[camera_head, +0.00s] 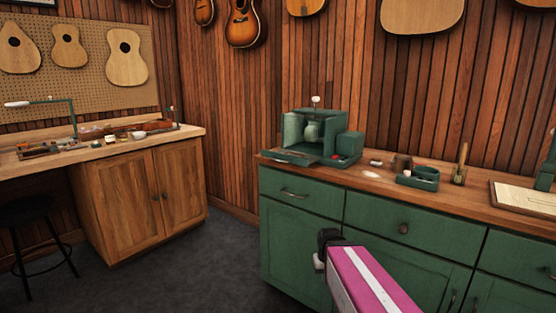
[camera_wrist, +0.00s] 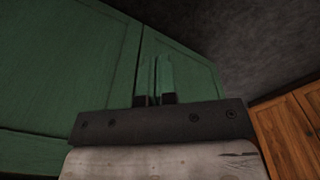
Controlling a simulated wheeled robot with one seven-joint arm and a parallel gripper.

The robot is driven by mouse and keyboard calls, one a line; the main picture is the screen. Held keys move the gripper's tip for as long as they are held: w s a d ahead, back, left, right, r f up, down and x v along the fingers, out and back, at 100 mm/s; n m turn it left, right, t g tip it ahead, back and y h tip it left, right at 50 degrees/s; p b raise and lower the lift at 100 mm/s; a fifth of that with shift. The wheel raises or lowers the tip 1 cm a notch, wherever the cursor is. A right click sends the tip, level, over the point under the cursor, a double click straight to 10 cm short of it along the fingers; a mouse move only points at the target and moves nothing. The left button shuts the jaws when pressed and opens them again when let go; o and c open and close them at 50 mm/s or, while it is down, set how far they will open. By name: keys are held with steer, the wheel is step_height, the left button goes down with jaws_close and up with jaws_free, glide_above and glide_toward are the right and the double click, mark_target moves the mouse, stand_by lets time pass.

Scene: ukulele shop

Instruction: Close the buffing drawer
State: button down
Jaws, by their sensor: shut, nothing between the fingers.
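A green box-shaped buffing unit (camera_head: 313,134) stands on the left end of the green cabinet's counter. A flat green drawer or tray (camera_head: 291,157) sticks out at its front left, so it looks open. The cabinet's top-left drawer (camera_head: 300,192) looks flush with its front. I cannot tell for certain which is the buffing drawer. My gripper (camera_head: 319,262) is low in front of the cabinet doors, below the counter and apart from the buffing unit. In the wrist view my gripper (camera_wrist: 155,80) is shut and empty, facing green cabinet panels.
The wooden counter (camera_head: 375,178) also holds a small green tray (camera_head: 417,179), a brush-like tool (camera_head: 460,164) and a pale board (camera_head: 525,198). A wooden workbench (camera_head: 145,195) and a black stool (camera_head: 28,212) stand left. Dark floor (camera_head: 205,265) between is clear.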

mark_target(297, 154)
steer(key=w+a+r+n+t, duration=0.2)
steer(key=w+a+r, duration=0.4)
steer(key=r, duration=0.4)
steer(key=w+a+r+n+t, duration=0.1)
steer(key=w+a+r+n, duration=0.25)
steer(key=w+r, duration=0.6)
steer(key=w+a+r+n+t, duration=0.1)
steer(key=a+r, duration=0.3)
steer(key=r, duration=0.5)
steer(key=w+a+r+n+t, duration=0.1)
steer(key=w+a+r, duration=0.15)
steer(key=r, duration=0.65)
steer(key=w+a+r+n+t, duration=0.1)
steer(key=a+r, duration=0.3)
steer(key=r, duration=0.4)
steer(key=w+d+r+x, duration=0.1)
steer(key=x, duration=1.1)
steer(key=shift+w+d, duration=0.35)
steer(key=shift+r, duration=0.15)
steer(key=w+d, duration=0.3)
steer(key=w, duration=0.1)
steer(key=w+d, duration=0.3)
steer(key=w, duration=0.1)
steer(key=w+d, duration=0.3)
steer(key=w, duration=0.1)
steer(key=shift+d, duration=0.2)
